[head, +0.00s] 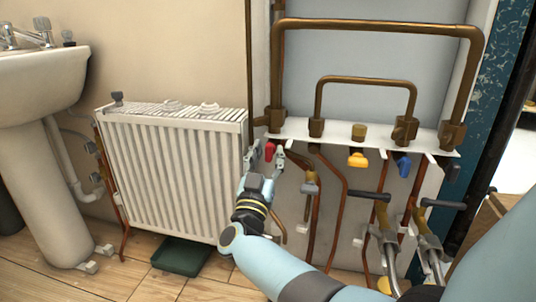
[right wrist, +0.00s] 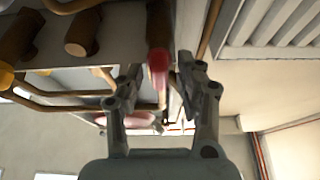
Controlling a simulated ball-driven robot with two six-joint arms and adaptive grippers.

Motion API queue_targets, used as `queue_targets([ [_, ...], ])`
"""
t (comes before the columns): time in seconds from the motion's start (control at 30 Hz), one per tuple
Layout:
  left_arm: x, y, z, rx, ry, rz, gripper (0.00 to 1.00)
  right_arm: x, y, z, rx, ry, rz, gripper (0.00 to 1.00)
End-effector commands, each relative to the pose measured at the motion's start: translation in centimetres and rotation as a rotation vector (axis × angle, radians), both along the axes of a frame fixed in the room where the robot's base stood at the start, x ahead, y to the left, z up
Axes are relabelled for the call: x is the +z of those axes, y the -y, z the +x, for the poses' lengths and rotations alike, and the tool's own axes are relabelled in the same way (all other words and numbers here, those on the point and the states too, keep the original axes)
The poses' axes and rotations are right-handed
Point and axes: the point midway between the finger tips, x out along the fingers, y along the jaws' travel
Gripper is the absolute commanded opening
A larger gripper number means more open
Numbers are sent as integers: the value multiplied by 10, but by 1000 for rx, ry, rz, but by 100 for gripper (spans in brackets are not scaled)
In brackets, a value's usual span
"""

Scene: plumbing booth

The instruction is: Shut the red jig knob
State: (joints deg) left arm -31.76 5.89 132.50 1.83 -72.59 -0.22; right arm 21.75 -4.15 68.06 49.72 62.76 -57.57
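The red jig knob (head: 269,151) hangs under the white shelf of the pipe jig, at its left end. My right gripper (head: 265,160) is just below it, reaching up with its fingers apart. In the right wrist view the red knob (right wrist: 158,70) shows between the two fingers of my right gripper (right wrist: 158,72), near the fingertips. Gaps show on both sides of the knob there, so the fingers look open around it. Contact cannot be made out. The far side of the knob is hidden. My left gripper is in neither view.
A yellow knob (head: 358,159) and a blue knob (head: 404,165) hang further right under the shelf (head: 335,133). A white radiator (head: 175,175) stands close to the left of my gripper. Copper pipes (head: 338,215) run down behind. A green tray (head: 182,257) lies on the floor.

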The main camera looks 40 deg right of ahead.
Motion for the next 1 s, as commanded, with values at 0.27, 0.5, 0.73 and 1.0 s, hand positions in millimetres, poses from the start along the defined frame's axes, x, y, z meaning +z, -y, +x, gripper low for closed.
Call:
queue_targets([
  [0.27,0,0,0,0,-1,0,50,0,0,0,0,0,0,0],
  [0.5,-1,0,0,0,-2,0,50,-1,0,0,-1,11,9,0],
  [0.73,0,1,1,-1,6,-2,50,-2,-1,0,0,79,69,0],
  [1.0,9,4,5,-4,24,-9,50,-2,-1,0,0,247,213,0],
])
